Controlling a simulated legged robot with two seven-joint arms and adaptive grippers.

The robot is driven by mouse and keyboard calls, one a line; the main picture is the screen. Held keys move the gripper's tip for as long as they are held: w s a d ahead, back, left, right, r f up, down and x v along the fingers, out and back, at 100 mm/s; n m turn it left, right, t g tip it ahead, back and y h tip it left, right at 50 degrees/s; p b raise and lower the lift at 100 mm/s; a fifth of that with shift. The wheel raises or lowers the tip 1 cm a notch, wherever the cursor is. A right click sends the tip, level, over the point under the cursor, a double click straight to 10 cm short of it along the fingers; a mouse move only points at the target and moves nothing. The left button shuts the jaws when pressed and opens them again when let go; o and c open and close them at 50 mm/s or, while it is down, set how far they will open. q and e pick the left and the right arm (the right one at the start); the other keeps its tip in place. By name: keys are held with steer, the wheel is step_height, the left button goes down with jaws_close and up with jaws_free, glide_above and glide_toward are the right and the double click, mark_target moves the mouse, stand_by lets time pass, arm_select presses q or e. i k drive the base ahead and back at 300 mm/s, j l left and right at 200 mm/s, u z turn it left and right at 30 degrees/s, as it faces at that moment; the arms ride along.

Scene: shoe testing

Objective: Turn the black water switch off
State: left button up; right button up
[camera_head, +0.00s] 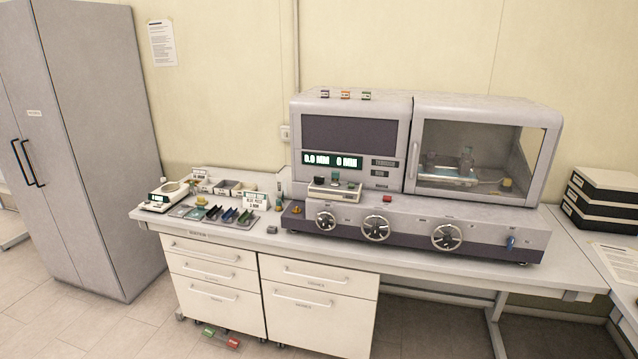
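The testing machine (480,222) stands on the white bench. A small blue lever (511,242) is at the front's right end. I cannot tell which part is the black water switch; the labels are too small to read. A lit green display (332,160) is above the knobs. Neither of my grippers is in view.
A scale (166,194) and a tray (238,224) of small samples are on the bench's left. A small red button (387,199) is on the machine's ledge. A tall grey cabinet (105,150) is at the left.

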mark_target(318, 181)
steer(key=i+z, duration=0.1)
steer(key=i, duration=0.4)
steer(key=i+j+z, duration=0.1)
steer(key=i, duration=0.35)
